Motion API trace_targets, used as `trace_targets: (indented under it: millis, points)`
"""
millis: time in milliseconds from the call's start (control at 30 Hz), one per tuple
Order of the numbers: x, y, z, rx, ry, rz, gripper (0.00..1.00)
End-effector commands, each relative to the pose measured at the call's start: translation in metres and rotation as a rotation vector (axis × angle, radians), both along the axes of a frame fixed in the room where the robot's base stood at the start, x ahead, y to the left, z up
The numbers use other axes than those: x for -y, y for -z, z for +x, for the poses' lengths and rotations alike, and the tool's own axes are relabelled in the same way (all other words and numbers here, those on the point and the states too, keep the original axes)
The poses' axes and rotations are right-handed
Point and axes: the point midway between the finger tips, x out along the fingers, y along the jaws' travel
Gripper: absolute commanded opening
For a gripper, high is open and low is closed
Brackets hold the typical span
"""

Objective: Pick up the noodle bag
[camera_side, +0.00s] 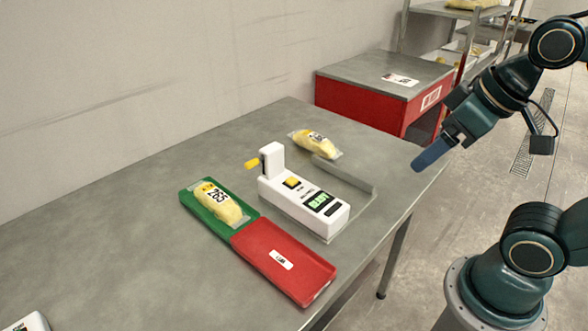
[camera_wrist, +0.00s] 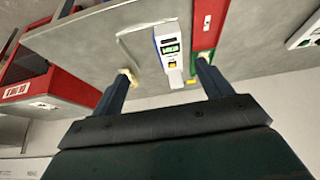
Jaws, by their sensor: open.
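One clear noodle bag (camera_side: 314,143) with yellow contents and a label lies on the table behind the white scale, beside a low grey bar. Another noodle bag (camera_side: 219,204), labelled 265, lies in the green tray (camera_side: 189,200). My gripper (camera_side: 423,162) is up at the right, above the table's right edge and apart from both bags. In the wrist view, my gripper (camera_wrist: 162,69) has its two fingers spread wide with nothing between them. A pale yellowish piece shows by the left fingertip, probably the bag behind the scale, mostly hidden by the finger.
The white scale (camera_side: 306,203) with a lit green display stands mid-table; the grey bar (camera_side: 343,175) is behind it. A red tray (camera_side: 282,262) adjoins the green one. A red cabinet (camera_side: 362,105) stands beyond the table. The table's left part is mostly clear.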

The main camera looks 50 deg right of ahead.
Motion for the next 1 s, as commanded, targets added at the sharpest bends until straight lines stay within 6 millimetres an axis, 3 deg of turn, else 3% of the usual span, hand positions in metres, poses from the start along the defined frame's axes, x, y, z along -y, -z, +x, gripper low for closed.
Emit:
trace_targets:
  millis: [467,667,1000]
  points:
    - [0.001,-0.005,0.011,-0.005,0.003,0.001,0.77]
    - [0.005,-0.016,0.04,-0.017,0.01,0.002,0.77]
    - [0.025,-0.03,0.116,-0.04,0.028,0.015,0.77]
